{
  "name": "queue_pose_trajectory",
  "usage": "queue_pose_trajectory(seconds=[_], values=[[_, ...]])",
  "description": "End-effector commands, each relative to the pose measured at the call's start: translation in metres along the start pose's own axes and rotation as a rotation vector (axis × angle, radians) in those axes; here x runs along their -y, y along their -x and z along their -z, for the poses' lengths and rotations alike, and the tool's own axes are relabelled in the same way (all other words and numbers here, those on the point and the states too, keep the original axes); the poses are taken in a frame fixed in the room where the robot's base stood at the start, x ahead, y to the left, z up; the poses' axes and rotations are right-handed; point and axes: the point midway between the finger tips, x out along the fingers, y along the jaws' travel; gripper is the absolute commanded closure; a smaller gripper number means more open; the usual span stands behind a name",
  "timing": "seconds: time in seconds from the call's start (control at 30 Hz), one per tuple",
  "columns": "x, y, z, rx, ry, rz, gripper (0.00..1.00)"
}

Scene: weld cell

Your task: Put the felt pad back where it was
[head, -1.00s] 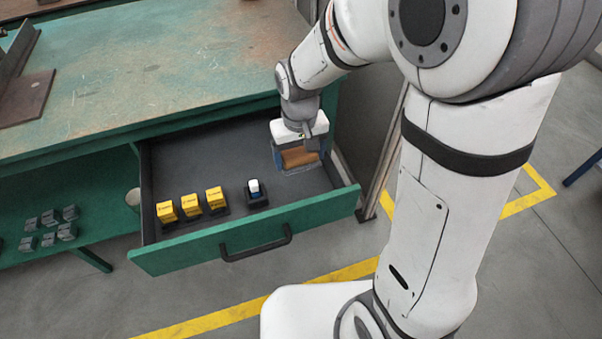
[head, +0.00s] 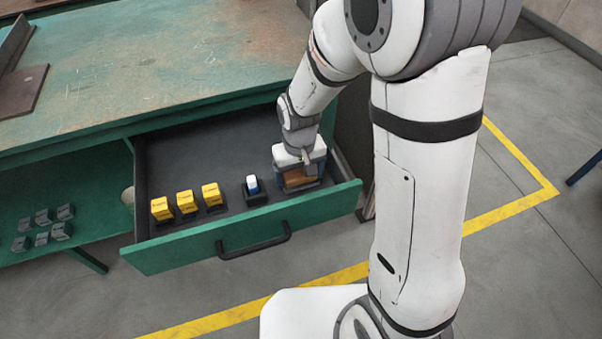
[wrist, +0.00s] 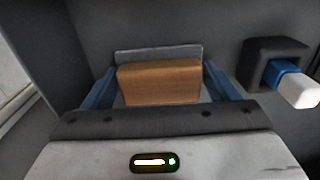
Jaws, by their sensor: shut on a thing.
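The felt pad (head: 296,177) shows as a tan-brown block with a wider grey slab at its base. My gripper (head: 301,172) is shut on it inside the open drawer (head: 240,240), in the right part near the green front. In the wrist view the tan block of the pad (wrist: 160,83) sits between my gripper's two blue fingers (wrist: 158,88), with the grey slab showing beyond it. My gripper body hides part of the pad in the head view. I cannot tell whether its underside touches the drawer floor.
A blue-and-white item (head: 252,184) stands in a black holder left of the pad. Three yellow boxes (head: 186,202) in black holders stand further left. The drawer floor behind them (head: 205,150) is clear. The green workbench (head: 150,70) overhangs the drawer's back.

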Motion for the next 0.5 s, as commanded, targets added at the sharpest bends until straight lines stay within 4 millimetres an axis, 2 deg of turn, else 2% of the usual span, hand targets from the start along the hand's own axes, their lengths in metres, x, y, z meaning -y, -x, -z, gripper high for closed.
queue_pose_trajectory(seconds=[0.03, 0.07, 0.1, 0.27, 0.5], values=[[-0.0001, -0.0031, -0.0001, 0.0, 0.0, 0.0, 0.44], [-0.0002, -0.0023, -0.0001, 0.0, 0.0, 0.0, 0.17], [-0.0002, -0.0018, -0.0001, 0.0, 0.0, 0.0, 0.14], [-0.0004, -0.0018, -0.0001, 0.0, -0.001, 0.0, 0.01], [-0.0006, -0.0006, 0.0, 0.0, -0.001, 0.0, 0.0]])
